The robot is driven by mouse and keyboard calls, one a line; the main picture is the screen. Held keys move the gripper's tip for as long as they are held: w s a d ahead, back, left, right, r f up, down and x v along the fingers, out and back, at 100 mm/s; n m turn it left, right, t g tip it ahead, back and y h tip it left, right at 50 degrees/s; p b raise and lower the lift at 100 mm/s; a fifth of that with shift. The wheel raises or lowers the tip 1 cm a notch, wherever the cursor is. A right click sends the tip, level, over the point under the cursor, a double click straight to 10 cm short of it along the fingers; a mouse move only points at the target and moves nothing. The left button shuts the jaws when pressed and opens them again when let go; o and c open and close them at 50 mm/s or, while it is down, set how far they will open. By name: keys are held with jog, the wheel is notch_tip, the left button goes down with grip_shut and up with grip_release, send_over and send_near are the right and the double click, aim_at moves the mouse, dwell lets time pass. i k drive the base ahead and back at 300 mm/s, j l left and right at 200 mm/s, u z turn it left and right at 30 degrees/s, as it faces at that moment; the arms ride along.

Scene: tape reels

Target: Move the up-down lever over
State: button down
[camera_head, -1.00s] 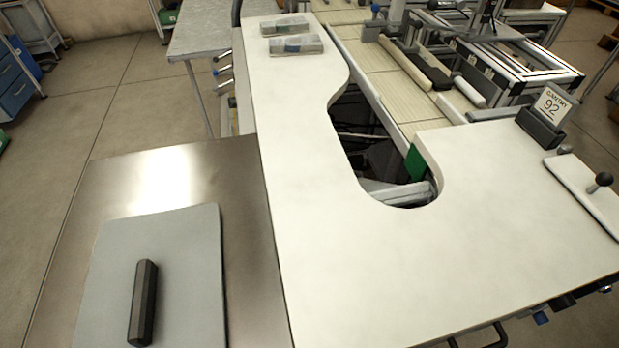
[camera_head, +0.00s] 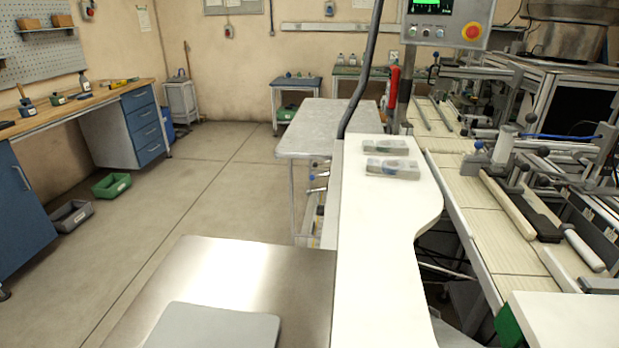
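I cannot make out a lever marked up-down in this view. The machine (camera_head: 590,200) at the right carries several dark knobs and handles, too small to tell apart, including a dark round knob (camera_head: 543,151). My gripper is not in view.
A white worktop (camera_head: 380,270) with a curved cut-out runs forward in the middle, bearing two small packets (camera_head: 392,167). A grey table (camera_head: 318,128) stands beyond it. Open floor (camera_head: 190,190) lies to the left, with a green bin (camera_head: 111,185) and blue-fronted workbench (camera_head: 140,130).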

aim_at(315, 164)
jog(key=u, duration=3.05)
jog(key=i+z, duration=0.15)
jog(key=i, duration=0.95)
jog(key=i+j+z, duration=0.1)
jog(key=i, duration=1)
jog(key=i+l+z, duration=0.1)
jog(key=i+z, duration=0.35)
jog(key=i+j+z, duration=0.15)
jog(key=i+z, duration=0.3)
jog(key=i, duration=0.25)
jog(key=i+j+z, duration=0.3)
jog(key=i+z, duration=0.2)
jog(key=i+l+z, duration=0.25)
jog(key=i+z, duration=0.15)
jog(key=i+l+z, duration=0.1)
jog(key=i+z, duration=0.7)
jog(key=i+j+z, duration=0.2)
jog(key=i+z, duration=0.15)
jog(key=i+l+z, duration=0.15)
jog(key=i+z, duration=0.2)
jog(key=i, duration=0.3)
jog(key=i+z, duration=0.35)
jog(key=i, duration=0.3)
jog(key=i+j+z, duration=0.3)
jog(key=i, duration=0.3)
jog(key=i+z, duration=0.15)
jog(key=i, duration=0.35)
